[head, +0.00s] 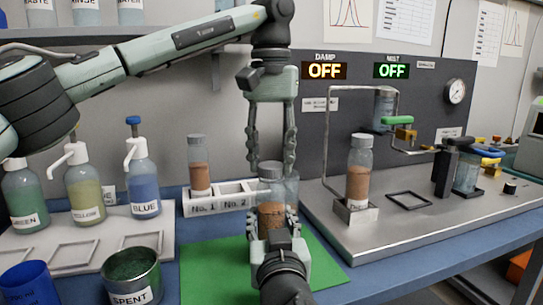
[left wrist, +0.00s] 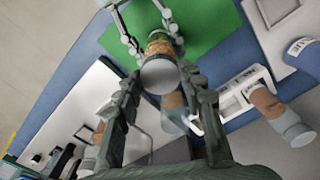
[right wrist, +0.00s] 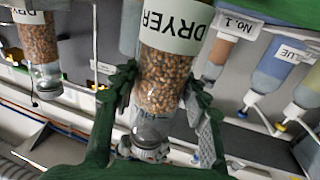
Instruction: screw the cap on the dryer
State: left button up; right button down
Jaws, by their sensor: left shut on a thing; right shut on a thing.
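The dryer (right wrist: 165,80) is a clear bottle of brown grains with a DRYER label. It stands upright over the green mat in the head view (head: 271,218). My right gripper (head: 274,225) is shut around its body from the front; its fingers flank the bottle in the right wrist view (right wrist: 158,90). The grey cap (head: 271,169) sits at the bottle's mouth, in line with it, and shows as a grey disc in the left wrist view (left wrist: 160,76). My left gripper (head: 271,165) points down from above, its fingertips shut on the cap's sides. The thread is hidden.
A white rack (head: 225,197) with a capped brown bottle (head: 199,165) is just left. A clear vessel (head: 292,188) is close behind the dryer. Another brown bottle (head: 359,172) stands on the grey machine (head: 430,200). The SPENT cup (head: 133,277) is front left.

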pick_arm(q)
jog(key=m, duration=0.5)
jog(key=o, duration=0.7)
jog(key=shift+c, duration=0.2)
jog(key=shift+r, duration=2.3)
jog(key=shift+c, duration=0.2)
